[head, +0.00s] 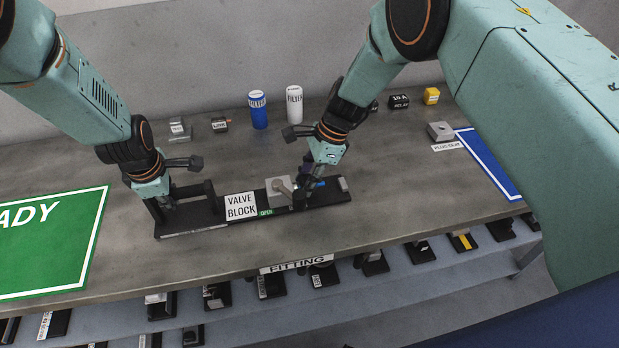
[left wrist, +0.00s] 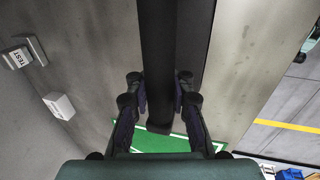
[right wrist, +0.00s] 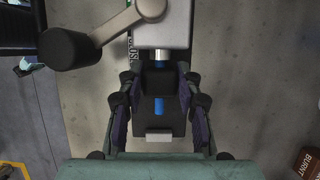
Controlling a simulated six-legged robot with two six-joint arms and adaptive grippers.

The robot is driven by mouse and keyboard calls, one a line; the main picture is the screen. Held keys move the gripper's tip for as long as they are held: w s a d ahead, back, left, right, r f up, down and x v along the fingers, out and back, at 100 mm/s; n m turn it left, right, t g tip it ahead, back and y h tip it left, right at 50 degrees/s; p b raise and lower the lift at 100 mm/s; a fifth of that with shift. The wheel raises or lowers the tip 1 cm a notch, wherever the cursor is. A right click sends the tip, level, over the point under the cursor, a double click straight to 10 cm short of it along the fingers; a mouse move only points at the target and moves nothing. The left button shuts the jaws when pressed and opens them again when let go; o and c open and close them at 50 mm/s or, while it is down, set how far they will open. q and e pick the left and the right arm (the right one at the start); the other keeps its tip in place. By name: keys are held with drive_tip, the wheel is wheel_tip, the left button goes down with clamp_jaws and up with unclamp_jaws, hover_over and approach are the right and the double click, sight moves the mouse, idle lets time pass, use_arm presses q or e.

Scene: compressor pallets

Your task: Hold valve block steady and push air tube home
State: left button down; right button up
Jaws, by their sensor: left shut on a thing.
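My left gripper (head: 168,202) is shut on the black bar (left wrist: 172,60) at the base's left end. The blue air tube (right wrist: 159,105) shows below the valve block, partly hidden by a black piece. My right gripper (right wrist: 159,100) straddles that piece; whether its fingers press on it is unclear.
Blue (head: 258,112) and white (head: 294,105) cylinders stand behind the fixture, with small blocks to either side. A green mat (head: 60,240) lies left and a blue mat (head: 490,165) right. A lower shelf of parts runs below the table's front edge.

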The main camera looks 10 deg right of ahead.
drive_tip(key=o, duration=0.5)
drive_tip(key=shift+c, duration=0.2)
drive_tip(key=shift+r, duration=0.1)
drive_tip(key=v, duration=1.1)
drive_tip(key=shift+d+r, duration=0.2)
drive_tip(key=shift+r, duration=0.15)
